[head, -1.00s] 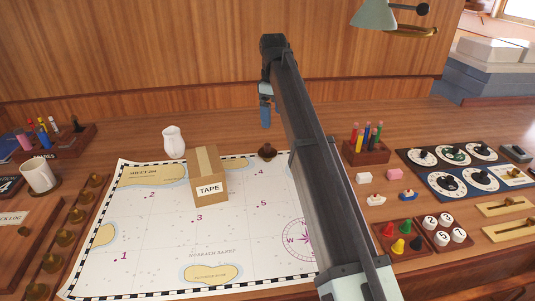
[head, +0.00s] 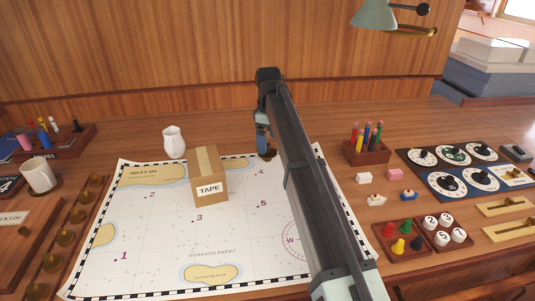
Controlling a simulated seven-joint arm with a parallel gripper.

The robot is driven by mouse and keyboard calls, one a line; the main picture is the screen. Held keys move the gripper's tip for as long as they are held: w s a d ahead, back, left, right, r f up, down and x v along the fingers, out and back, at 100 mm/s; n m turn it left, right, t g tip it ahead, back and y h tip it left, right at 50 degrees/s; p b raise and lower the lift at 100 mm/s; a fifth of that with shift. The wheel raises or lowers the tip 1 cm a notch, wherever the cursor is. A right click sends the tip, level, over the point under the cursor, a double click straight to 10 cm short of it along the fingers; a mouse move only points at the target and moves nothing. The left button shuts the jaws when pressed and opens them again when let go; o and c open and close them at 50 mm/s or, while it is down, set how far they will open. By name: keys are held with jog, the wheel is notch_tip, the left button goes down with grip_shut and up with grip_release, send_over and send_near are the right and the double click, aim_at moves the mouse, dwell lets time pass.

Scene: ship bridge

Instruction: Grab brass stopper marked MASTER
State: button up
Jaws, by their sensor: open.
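A small brown-and-brass knob-like piece (head: 270,155) stands at the back edge of the chart, right of the tape box, partly hidden by my gripper. Several brass stoppers (head: 65,237) stand in a row on the wooden strip at the left. No MASTER marking is legible on any of them, so I cannot tell which one is marked. My gripper (head: 263,148) points down at the knob-like piece, with its fingers at or just around it. The jaws are open; whether they touch the piece is hidden.
A cardboard tape box (head: 209,180) stands on the chart (head: 165,235), close left of my gripper. A pencil holder (head: 366,152), small boats and dial panels (head: 460,182) are at the right.

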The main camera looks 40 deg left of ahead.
aim_at(268, 144)
jog(key=shift+a+f, duration=0.1)
jog(key=shift+f, duration=2.2)
jog(key=c, duration=1.2)
